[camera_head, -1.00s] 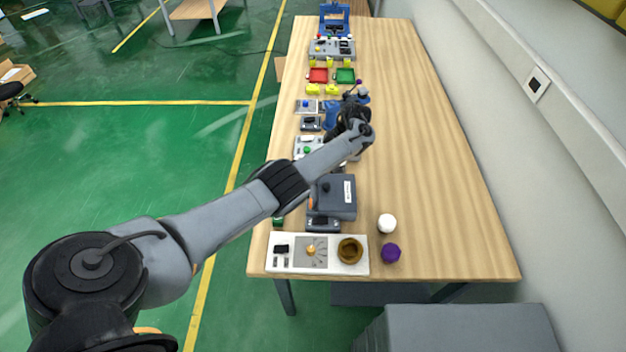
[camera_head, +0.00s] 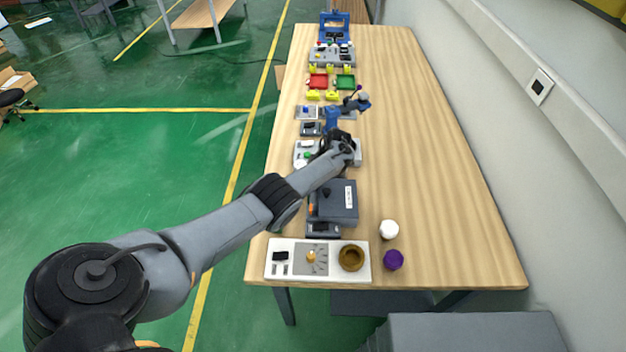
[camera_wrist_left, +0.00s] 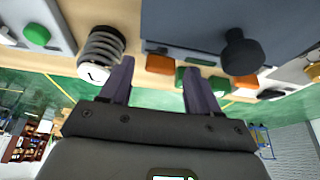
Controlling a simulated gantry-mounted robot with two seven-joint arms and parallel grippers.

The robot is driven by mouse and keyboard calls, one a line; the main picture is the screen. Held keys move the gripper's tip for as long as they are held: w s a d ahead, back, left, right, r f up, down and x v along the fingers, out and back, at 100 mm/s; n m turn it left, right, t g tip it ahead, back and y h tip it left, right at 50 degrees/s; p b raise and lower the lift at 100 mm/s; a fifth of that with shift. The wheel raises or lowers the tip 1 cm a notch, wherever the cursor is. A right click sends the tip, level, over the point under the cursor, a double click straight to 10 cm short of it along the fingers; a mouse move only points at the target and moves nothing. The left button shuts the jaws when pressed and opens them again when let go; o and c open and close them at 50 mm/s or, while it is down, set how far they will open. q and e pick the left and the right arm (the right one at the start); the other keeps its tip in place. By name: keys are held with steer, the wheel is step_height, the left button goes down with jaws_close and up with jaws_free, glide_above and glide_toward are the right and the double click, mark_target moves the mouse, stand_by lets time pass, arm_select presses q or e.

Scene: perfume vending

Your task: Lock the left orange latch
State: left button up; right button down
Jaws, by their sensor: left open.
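The dark grey box (camera_head: 338,203) stands on the table's left side beyond the white panel. In the left wrist view the box (camera_wrist_left: 200,25) fills the upper middle, with a black knob (camera_wrist_left: 241,52) on it. One orange latch (camera_wrist_left: 160,64) is at its left, just beyond and between my fingertips. A second orange latch (camera_wrist_left: 250,80) is to the right, partly behind the knob. My left gripper (camera_wrist_left: 160,75) is open and empty, apart from the latch. In the head view the left gripper (camera_head: 335,143) is above the area beyond the box. The right gripper is not in view.
A ribbed grey cylinder with a white end (camera_wrist_left: 100,55) is close beside my left finger. The white panel (camera_head: 278,270) is at the near edge. A white object (camera_head: 389,229) and a purple one (camera_head: 393,260) stand nearby. The table's right side is clear.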

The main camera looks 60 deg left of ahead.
arm_select(q)
steer(key=shift+f, duration=0.15)
steer(key=c, duration=1)
steer(key=shift+r+m+p, duration=0.2)
steer(key=shift+m+p, duration=0.2)
steer(key=shift+p, duration=0.3)
steer(key=shift+c, duration=0.2)
steer(key=shift+s+m+t+y+p, duration=0.1)
steer(key=shift+m+t+y+p, duration=0.3)
steer(key=shift+m+p, duration=0.7)
steer(key=shift+m+t+p, duration=0.3)
steer(key=shift+m+p, duration=0.5)
steer(key=shift+p, duration=0.35)
steer(key=shift+f+m+y+p, duration=0.1)
steer(key=shift+m+y+p, duration=0.2)
steer(key=shift+m+p, duration=0.3)
steer(key=shift+t, duration=0.3)
